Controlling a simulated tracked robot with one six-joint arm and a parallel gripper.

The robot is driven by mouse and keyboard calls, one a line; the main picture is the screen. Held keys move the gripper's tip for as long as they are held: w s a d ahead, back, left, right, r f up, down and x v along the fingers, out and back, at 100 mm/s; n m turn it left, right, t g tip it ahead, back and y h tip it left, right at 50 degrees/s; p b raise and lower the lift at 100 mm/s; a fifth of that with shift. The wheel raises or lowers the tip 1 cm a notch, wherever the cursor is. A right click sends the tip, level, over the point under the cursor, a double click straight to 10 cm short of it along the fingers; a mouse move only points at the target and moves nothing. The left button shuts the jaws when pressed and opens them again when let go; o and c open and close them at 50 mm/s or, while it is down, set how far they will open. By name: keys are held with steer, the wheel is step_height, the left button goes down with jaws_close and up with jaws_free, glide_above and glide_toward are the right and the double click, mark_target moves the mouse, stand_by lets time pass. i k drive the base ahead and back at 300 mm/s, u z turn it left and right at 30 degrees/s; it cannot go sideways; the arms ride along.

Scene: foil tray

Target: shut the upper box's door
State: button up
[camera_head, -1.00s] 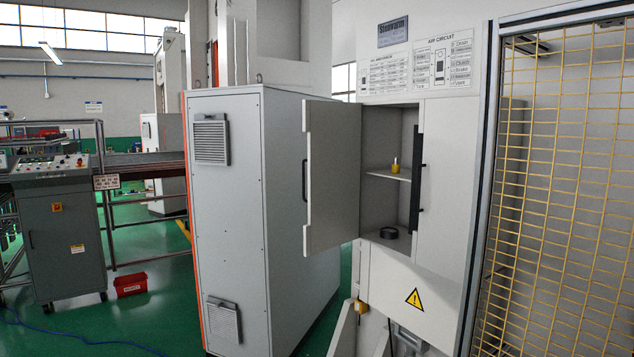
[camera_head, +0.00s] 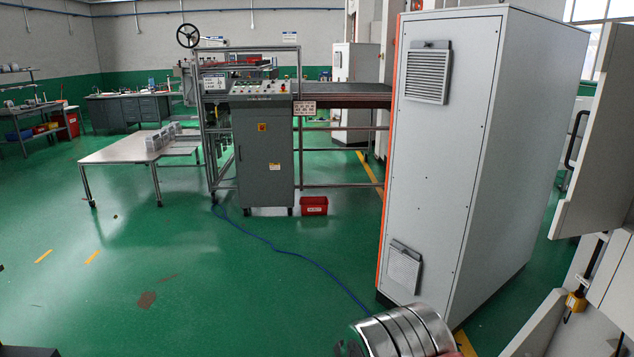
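The upper box's door (camera_head: 602,150) is at the right edge of the head view. It is a pale grey panel with a dark bar handle (camera_head: 577,138), and it stands open, swung out from its box. The box's opening and shelves are outside the picture. A shiny banded metal cylinder, which looks like part of my arm, shows at the bottom edge. My gripper is not in view.
A tall grey cabinet (camera_head: 450,160) with two vents stands left of the door. A control console (camera_head: 263,150), a red bin (camera_head: 314,206) and a metal table (camera_head: 120,150) are farther back. A blue cable (camera_head: 290,254) crosses the open green floor.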

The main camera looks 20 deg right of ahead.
mark_target(600, 195)
steer(key=i, duration=1.5)
steer(key=z, duration=3.2)
steer(key=i, duration=0.15)
steer(key=u, duration=0.2)
